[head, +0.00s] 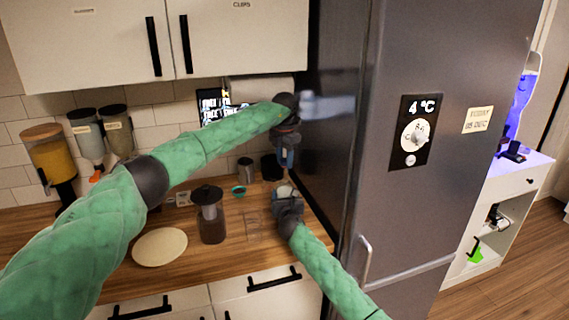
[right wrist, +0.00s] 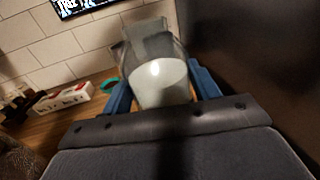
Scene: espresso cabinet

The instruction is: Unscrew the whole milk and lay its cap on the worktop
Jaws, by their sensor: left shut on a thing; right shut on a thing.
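The whole milk (right wrist: 160,84) shows in the right wrist view as a pale white body between the blue fingers of my right gripper (right wrist: 163,92). In the head view my right gripper (head: 286,195) is shut on it low over the worktop, near the fridge. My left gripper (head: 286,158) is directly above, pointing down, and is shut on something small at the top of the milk. This fits the cap, but the fingers hide it. A grey shape over the milk in the right wrist view blurs its top. I cannot tell whether cap and milk are apart.
The wooden worktop (head: 185,262) holds a dark-lidded jar (head: 211,222), a round pale board (head: 160,247), a teal dish (head: 238,190) and a grey cup (head: 245,168). The fridge (head: 400,60) stands close on the right. Some bare worktop lies in front of the jar.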

